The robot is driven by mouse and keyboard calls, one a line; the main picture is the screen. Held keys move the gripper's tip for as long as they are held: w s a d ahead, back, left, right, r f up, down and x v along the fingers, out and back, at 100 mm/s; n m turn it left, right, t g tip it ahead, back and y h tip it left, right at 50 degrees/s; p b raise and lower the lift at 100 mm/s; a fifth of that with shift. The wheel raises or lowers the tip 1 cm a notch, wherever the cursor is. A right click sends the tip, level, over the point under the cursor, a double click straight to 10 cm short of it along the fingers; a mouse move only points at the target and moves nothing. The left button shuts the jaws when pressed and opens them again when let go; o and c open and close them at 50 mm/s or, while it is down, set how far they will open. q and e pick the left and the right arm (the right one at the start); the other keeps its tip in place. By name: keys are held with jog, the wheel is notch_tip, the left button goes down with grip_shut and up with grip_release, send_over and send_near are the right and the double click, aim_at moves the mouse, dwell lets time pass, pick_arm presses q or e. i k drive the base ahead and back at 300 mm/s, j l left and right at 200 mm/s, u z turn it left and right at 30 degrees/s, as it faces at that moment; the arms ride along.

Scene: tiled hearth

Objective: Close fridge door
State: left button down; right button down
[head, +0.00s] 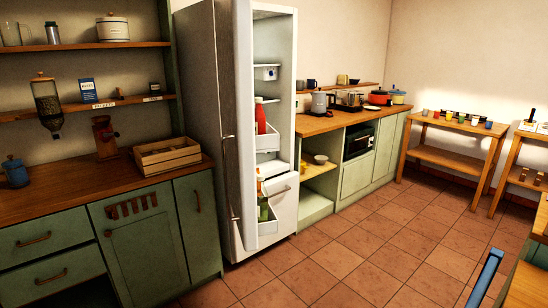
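The fridge (192,75) is a tall grey and white cabinet between the left counter and the back counter. Its fridge door (243,130) stands wide open, swung out toward me and seen nearly edge-on. Bins on the door's inner side hold a red bottle (260,118) and a green bottle (263,211). A door handle (226,150) shows on the grey outer face. To the right of the door, part of the pale interior and a lower drawer front (285,205) with a handle show. Neither of my grippers is in the head view.
The tiled floor (350,245) in front of the fridge is clear. The left counter (80,200) holds a wooden crate (166,157). The back counter (340,122) carries pots and a kettle. A blue bar (485,278) and a wooden surface (528,288) stand at the lower right.

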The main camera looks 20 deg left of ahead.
aim_at(240, 145)
jog(key=i+j+z, duration=0.1)
jog(key=j+z, duration=0.5)
jog(key=j, duration=0.25)
jog(key=j+z, duration=0.1)
jog(key=j, duration=1.15)
jog(key=i, duration=0.05)
